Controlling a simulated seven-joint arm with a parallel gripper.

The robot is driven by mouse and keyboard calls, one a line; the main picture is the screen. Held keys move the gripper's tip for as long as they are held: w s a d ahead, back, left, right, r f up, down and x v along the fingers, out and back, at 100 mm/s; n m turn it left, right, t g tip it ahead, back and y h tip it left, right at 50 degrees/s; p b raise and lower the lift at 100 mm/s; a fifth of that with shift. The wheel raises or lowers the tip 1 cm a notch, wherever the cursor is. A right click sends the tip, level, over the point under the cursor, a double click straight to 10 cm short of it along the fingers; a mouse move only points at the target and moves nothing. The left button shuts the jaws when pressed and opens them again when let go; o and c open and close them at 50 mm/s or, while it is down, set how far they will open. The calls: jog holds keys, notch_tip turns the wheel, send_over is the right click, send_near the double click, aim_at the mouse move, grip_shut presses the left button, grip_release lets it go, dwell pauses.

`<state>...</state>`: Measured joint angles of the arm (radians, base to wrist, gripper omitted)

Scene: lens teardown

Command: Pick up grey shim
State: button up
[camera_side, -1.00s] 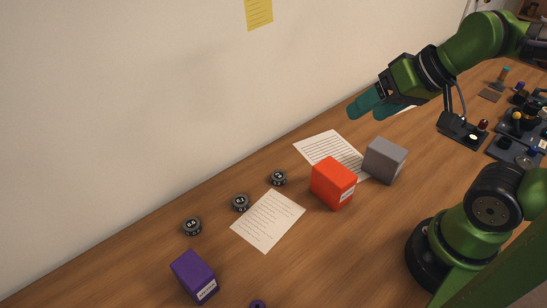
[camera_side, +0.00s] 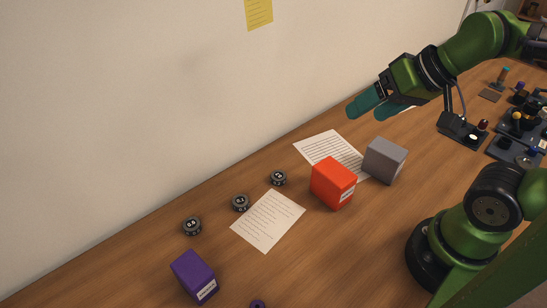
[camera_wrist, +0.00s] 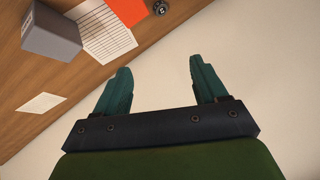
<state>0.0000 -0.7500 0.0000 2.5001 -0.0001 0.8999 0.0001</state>
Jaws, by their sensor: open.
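My gripper (camera_side: 366,112) is open with teal fingers, raised above the table behind the grey block. In the wrist view my gripper (camera_wrist: 160,64) has nothing between its fingers, with plain wall beyond. A small purple ring (camera_side: 258,304) lies at the bottom edge of the side view, partly cut off.
A red-orange box (camera_side: 333,183) stands beside the grey block. A purple box (camera_side: 194,277) stands at lower left. Several dark numbered discs, one here (camera_side: 241,202), line the wall side. Printed sheets (camera_side: 268,221) lie flat. Tools and small parts (camera_side: 518,120) crowd the far right.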

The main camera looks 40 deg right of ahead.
jog(key=n+g+h, duration=0.2)
jog(key=n+g, duration=0.5)
send_over(193, 224)
notch_tip(193, 224, down, 10)
notch_tip(193, 224, up, 2)
jog(key=shift+m, duration=0.3)
jog(key=f, duration=1)
jog(key=shift+w+f, duration=0.35)
jog(key=shift+f, duration=0.05)
jog(key=shift+s+f, duration=0.2)
jog(key=shift+f, duration=1.2)
jog(key=shift+s+f, duration=0.15)
jog(key=shift+f, duration=1.2)
jog(key=shift+c, duration=0.3)
